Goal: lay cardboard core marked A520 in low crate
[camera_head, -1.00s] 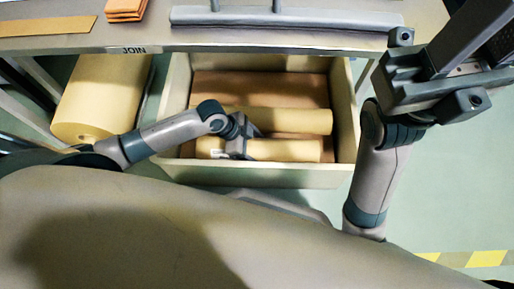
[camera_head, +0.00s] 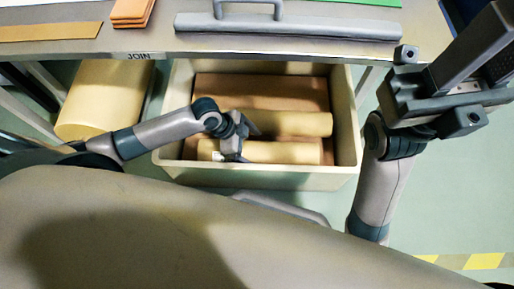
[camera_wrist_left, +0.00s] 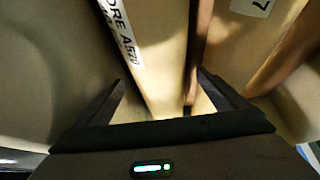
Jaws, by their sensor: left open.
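The cardboard core marked A520 (camera_head: 280,152) is a tan tube lying lengthwise along the front wall inside the low crate (camera_head: 258,177). Its white label, partly readable as "ORE A520", shows in the left wrist view (camera_wrist_left: 122,38). My left gripper (camera_head: 236,152) reaches down into the crate at this core's left part. In the left wrist view, the open fingers (camera_wrist_left: 162,92) stand on either side of the core, with gaps visible. My right gripper (camera_head: 440,98) is raised at the right, outside the crate; its jaws cannot be made out.
Another tan roll (camera_head: 290,123) lies behind the core, and browner material (camera_head: 260,88) lies at the crate's back. A large kraft roll (camera_head: 98,98) is left of the crate. Floor right of the crate is clear.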

